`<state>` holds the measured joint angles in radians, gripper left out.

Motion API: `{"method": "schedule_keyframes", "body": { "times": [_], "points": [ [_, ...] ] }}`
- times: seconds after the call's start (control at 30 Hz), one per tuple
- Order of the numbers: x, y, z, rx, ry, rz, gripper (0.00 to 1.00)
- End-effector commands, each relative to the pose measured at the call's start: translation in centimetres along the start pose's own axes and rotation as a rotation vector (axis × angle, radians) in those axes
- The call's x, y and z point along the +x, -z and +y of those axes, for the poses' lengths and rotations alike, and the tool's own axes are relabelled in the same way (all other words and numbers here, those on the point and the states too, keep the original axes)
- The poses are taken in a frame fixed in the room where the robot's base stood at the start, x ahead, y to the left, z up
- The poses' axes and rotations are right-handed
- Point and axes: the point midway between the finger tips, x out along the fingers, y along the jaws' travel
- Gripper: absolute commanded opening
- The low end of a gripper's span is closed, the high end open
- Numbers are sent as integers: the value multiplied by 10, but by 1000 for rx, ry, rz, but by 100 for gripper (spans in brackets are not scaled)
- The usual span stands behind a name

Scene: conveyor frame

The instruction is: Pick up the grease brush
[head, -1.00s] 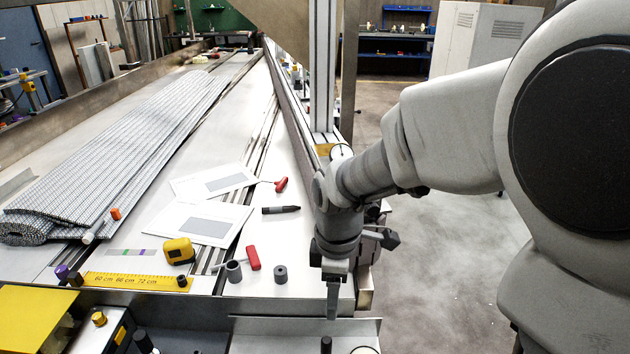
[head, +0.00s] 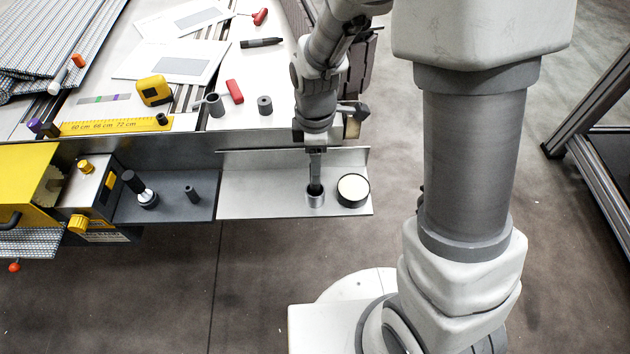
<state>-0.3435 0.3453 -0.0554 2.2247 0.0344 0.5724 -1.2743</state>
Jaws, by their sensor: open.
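A dark upright handle (head: 315,189), which looks like the grease brush, stands in a small metal cup (head: 316,201) on the metal shelf at the front of the conveyor frame. Its lower end is hidden in the cup. My gripper (head: 315,177) points straight down at the top of the handle. Its fingers are seen edge-on and overlap the handle's upper end, so I cannot tell whether they straddle it. The gripper is open. A round dark tin with a pale top (head: 353,190) stands just right of the cup.
A raised metal lip (head: 260,157) runs behind the shelf. A dark tray (head: 170,205) to the left holds a black-knobbed part (head: 140,190) and a small dark cylinder (head: 192,194). On the table lie a tape measure (head: 154,90), a red-handled tool (head: 234,92) and a marker (head: 262,42).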

Motion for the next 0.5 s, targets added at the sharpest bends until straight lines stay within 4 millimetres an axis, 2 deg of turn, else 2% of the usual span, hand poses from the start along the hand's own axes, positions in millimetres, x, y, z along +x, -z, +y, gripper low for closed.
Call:
{"method": "schedule_keyframes", "body": {
  "times": [0.3, 0.5],
  "points": [
    [45, 0, -2, 0, 3, -1, 64],
    [50, 0, -1, 0, -1, 0, 64]
  ]
}}
